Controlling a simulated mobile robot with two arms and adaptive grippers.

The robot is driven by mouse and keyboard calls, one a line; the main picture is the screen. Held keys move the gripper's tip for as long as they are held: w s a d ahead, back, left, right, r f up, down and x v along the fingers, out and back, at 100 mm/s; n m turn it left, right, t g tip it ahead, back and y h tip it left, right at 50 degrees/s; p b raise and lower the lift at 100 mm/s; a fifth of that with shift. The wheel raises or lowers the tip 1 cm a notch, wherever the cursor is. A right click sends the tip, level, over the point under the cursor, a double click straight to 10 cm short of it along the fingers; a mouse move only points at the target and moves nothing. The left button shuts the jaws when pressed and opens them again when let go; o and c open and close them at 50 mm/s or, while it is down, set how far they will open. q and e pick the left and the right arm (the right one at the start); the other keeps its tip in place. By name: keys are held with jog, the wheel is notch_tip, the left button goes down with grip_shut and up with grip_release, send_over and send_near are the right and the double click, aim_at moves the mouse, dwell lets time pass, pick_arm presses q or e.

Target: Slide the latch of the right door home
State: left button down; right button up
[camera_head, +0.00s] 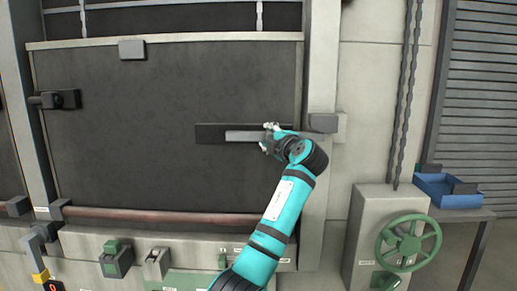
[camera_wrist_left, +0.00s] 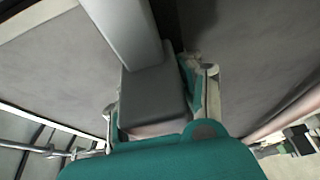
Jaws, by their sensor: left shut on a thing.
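The right door (camera_head: 150,90) is a large dark panel in a pale frame. Its latch (camera_head: 243,136) is a light grey bar lying level in front of a dark backing plate (camera_head: 208,133). My left gripper (camera_head: 270,138) is shut on the right end of the latch. The left wrist view shows a grey block (camera_wrist_left: 153,95) at the end of the bar between the two fingers. A dark block (camera_head: 323,123) sits on the door post, to the right of and apart from my gripper. My gripper hides the latch's right end in the head view. My right gripper is out of view.
A green handwheel (camera_head: 408,242) on a pale pedestal stands at the lower right, with a blue bin (camera_head: 448,191) behind it. Chains (camera_head: 403,90) hang beside the post. A reddish rod (camera_head: 160,216) runs along the door's bottom. A green-topped box (camera_head: 116,260) sits below.

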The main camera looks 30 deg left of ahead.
pick_arm(q)
jog(key=shift+w+d+f, duration=0.1)
jog(key=shift+w+d, duration=0.35)
jog(key=shift+d, duration=0.3)
jog(key=shift+s+a, duration=0.1)
jog(key=shift+a, duration=0.1)
jog(key=c, duration=1.3)
grip_release()
jog(key=o, duration=0.5)
jog(key=shift+w+d, duration=0.2)
jog(key=shift+d, duration=0.15)
jog(key=shift+s+a, duration=0.2)
jog(key=shift+s, duration=0.05)
jog(key=v, duration=1.2)
jog(key=shift+w, duration=0.2)
